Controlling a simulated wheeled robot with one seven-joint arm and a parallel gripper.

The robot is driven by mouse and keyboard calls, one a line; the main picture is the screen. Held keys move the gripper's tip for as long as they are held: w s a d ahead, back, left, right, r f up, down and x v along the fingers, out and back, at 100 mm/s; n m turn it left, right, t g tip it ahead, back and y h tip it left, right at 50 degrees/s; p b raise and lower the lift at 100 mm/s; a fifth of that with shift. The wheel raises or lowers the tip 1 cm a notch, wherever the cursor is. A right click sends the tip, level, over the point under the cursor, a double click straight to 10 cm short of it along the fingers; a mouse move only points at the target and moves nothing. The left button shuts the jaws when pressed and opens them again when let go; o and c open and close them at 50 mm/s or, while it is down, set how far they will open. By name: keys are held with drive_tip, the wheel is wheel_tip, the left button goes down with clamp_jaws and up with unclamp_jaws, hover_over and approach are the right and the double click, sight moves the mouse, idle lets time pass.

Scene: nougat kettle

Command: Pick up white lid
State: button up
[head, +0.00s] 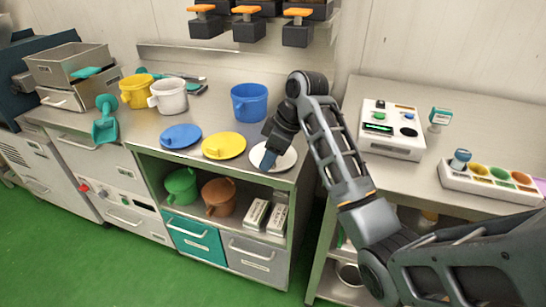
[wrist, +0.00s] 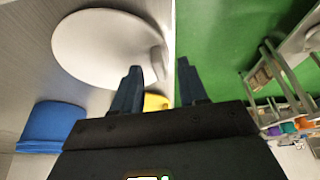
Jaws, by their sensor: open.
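The white lid (head: 286,160) lies flat near the front right corner of the steel counter, partly hidden by my gripper (head: 268,161) in the head view. In the wrist view the white lid (wrist: 100,45) is a large pale disc with a small handle (wrist: 157,60) at its right side. My gripper (wrist: 158,69) is open and empty. Its two fingers appear on either side of the handle in that view. I cannot tell whether they touch it.
A yellow lid (head: 224,146) and a blue lid (head: 181,136) lie to the left. A blue pot (head: 249,103) stands behind; white (head: 169,97) and yellow (head: 138,91) pots stand further left. An open shelf (head: 238,208) is below the counter edge. A second table (head: 465,125) is right.

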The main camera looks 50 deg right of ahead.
drive_tip(key=shift+f, duration=0.2)
clamp_jaws()
idle(0.3)
